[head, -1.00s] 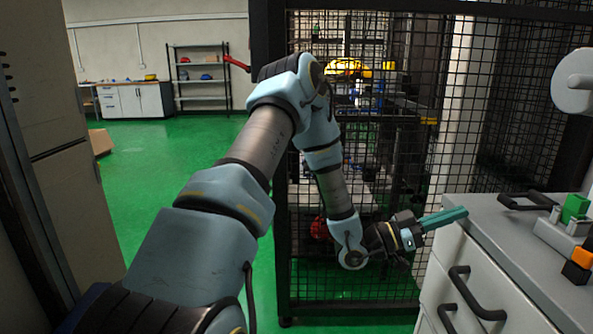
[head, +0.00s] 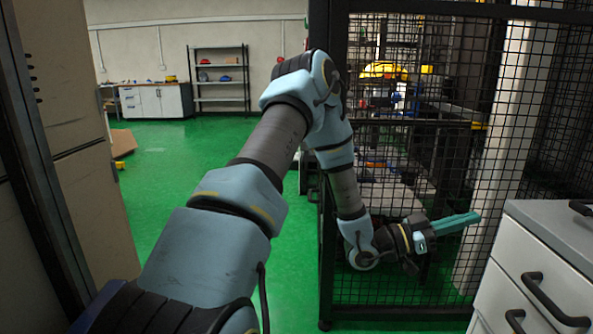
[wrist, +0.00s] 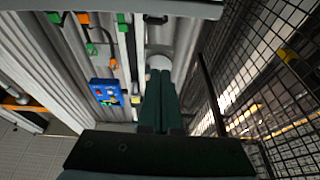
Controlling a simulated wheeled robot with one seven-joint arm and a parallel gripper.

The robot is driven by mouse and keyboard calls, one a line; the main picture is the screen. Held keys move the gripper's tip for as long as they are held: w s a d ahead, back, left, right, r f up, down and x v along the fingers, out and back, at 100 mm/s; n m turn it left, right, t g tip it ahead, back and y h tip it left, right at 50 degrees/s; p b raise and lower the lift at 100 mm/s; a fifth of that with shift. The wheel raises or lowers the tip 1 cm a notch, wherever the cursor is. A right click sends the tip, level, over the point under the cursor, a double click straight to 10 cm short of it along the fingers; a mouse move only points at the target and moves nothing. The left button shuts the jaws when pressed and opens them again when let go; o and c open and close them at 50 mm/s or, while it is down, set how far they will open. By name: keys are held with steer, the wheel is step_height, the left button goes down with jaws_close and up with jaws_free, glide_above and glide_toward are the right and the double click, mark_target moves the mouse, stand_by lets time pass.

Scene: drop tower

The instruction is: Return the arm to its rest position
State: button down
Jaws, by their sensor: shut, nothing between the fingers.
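My arm stretches forward from the lower left of the head view and bends down at the elbow. My gripper (head: 458,224) points to the right, with its teal fingers together and nothing between them. It is in front of the mesh cage and to the left of the grey drawer cabinet (head: 545,225), apart from it in the picture. In the wrist view the closed teal fingers (wrist: 160,100) run up the middle.
A black mesh cage (head: 440,270) stands right behind my forearm and gripper. A tall beige cabinet (head: 75,150) is close on the left. The green floor (head: 165,190) is open between them, with shelves (head: 220,82) far back. A blue box (wrist: 106,92) shows in the wrist view.

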steer(key=w+a+f+n+t+y, duration=0.3)
steer(key=w+a+t+y, duration=0.1)
steer(key=w+a+y, duration=0.2)
steer(key=w+a+f+n+t+y, duration=0.2)
steer(key=w+a+f+t+y, duration=0.1)
steer(key=w+a+y, duration=0.3)
steer(key=s+a+n+y, duration=0.3)
steer(key=a+n+y, duration=0.5)
steer(key=a, duration=1.4)
steer(key=s+a+r+n+g+y, duration=0.2)
steer(key=s+a+r+n+g, duration=0.15)
steer(key=s+a, duration=0.6)
step_height(320, 180, up, 22)
steer(key=s+d+g+p, duration=0.1)
steer(key=s+p, duration=0.1)
steer(key=p, duration=2.1)
steer(key=shift+d+r+n, duration=0.25)
steer(key=shift+d+n, duration=0.1)
steer(key=shift+n, duration=0.1)
steer(key=c, duration=1.6)
jaws_free()
